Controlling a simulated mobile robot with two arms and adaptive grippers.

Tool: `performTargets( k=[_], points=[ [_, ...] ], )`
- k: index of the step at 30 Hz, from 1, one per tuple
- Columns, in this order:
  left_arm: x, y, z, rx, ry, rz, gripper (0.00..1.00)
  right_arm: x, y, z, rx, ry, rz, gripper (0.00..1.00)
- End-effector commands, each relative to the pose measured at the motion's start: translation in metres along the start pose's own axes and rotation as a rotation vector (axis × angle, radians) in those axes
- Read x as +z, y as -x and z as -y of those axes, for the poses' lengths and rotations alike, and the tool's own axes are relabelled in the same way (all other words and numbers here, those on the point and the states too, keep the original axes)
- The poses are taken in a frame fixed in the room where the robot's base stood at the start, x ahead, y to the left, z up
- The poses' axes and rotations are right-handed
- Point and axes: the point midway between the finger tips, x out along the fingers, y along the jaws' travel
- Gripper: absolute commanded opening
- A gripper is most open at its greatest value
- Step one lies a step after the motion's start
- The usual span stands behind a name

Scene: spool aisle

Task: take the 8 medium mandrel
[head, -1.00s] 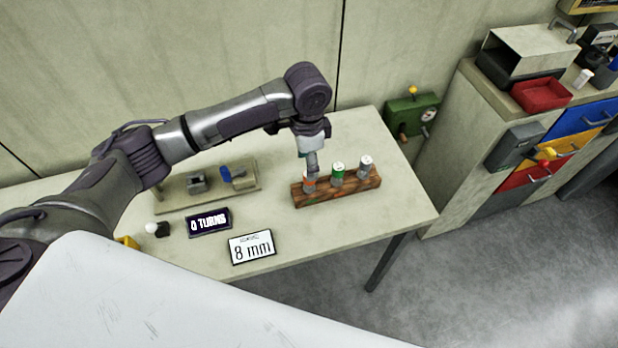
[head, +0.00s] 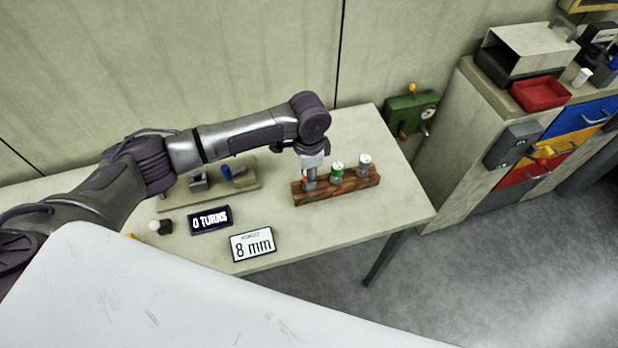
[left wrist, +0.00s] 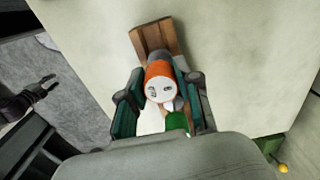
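A wooden rack (head: 345,189) on the table holds three upright mandrels. One has an orange band (left wrist: 158,72), one a green band (head: 337,174), and one is grey with a pale top (head: 364,166). The marks on their tops are too small to read. My left gripper (head: 309,184) points down at the orange-banded mandrel at the rack's left end. In the left wrist view its fingers stand apart on either side of that mandrel, without clear contact. A dark pronged shape (left wrist: 42,88) at the left of that view appears to be my right gripper.
An "8 mm" card (head: 253,244) and a "0 TURNS" display (head: 210,220) lie near the table's front. A fixture with a blue part (head: 226,172) stands left of the rack. A green box with a dial (head: 411,113) is behind the table's right end.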

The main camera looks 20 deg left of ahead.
Motion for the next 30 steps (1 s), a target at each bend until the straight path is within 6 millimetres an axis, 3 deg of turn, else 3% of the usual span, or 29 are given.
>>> performTargets(
  k=[1, 5, 17, 24, 30],
  points=[
    [0.000, 0.000, 0.000, 0.000, 0.000, 0.000, 0.20, -0.003, 0.000, -0.001, 0.001, 0.000, -0.005, 0.40],
    [0.000, 0.000, 0.000, 0.000, 0.000, 0.000, 0.00, -0.008, 0.000, -0.001, 0.002, -0.001, -0.013, 0.40],
    [-0.001, 0.006, 0.001, -0.001, 0.000, -0.003, 0.00, -0.008, -0.003, -0.002, 0.002, -0.001, -0.014, 0.40],
    [-0.002, 0.040, 0.001, -0.003, -0.001, -0.006, 0.00, -0.007, -0.015, -0.002, 0.002, -0.001, -0.013, 0.40],
    [-0.036, 0.065, -0.028, 0.000, -0.006, -0.007, 0.00, -0.004, -0.028, -0.002, 0.003, 0.000, -0.010, 0.40]
  ],
)
